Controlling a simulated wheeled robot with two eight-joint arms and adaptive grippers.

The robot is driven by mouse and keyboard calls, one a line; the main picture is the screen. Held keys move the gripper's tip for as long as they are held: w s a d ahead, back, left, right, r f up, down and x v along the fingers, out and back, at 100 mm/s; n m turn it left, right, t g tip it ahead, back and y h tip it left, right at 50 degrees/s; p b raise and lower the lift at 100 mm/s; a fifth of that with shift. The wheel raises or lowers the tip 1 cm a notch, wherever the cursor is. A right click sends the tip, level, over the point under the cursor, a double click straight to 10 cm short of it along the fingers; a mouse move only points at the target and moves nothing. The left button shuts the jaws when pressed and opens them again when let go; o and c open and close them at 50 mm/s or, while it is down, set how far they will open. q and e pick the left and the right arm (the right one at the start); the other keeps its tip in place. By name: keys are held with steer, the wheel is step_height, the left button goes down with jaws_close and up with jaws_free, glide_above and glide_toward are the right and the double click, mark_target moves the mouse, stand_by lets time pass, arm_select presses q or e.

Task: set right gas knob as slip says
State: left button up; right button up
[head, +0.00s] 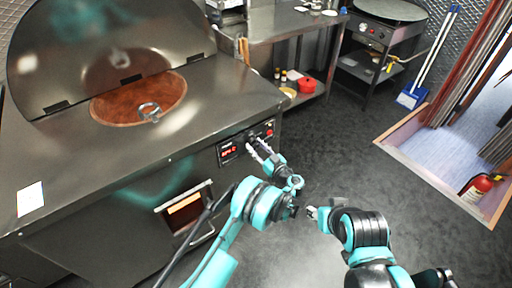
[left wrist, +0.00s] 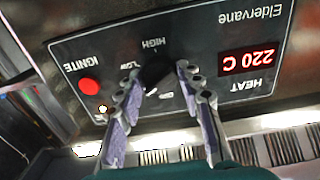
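The tandoor's control panel (head: 232,149) is on the right end of its front in the head view. In the left wrist view the panel (left wrist: 200,35) appears upside down, with a black knob (left wrist: 156,70) marked HIGH and LOW. My left gripper (head: 258,148) is at the panel, and its open fingers (left wrist: 158,80) stand on either side of this knob; contact is unclear. A white slip (head: 31,198) lies on the counter at far left, its writing too small to read. My right gripper (head: 312,212) is low over the floor, away from the panel.
The panel has a red IGNITE button (left wrist: 89,86) and a red display (left wrist: 248,61) reading 220 C. An oven window (head: 185,210) with a handle is below left. A griddle stand (head: 375,35) with small knobs stands at the back right. The floor (head: 340,150) right of the tandoor is clear.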

arm_select(q)
steer(key=c, duration=0.4)
steer(key=shift+m, duration=0.4)
steer(key=m, duration=1)
steer(key=shift+a+m, duration=0.1)
steer(key=shift+m, duration=0.3)
steer(key=o, duration=1.2)
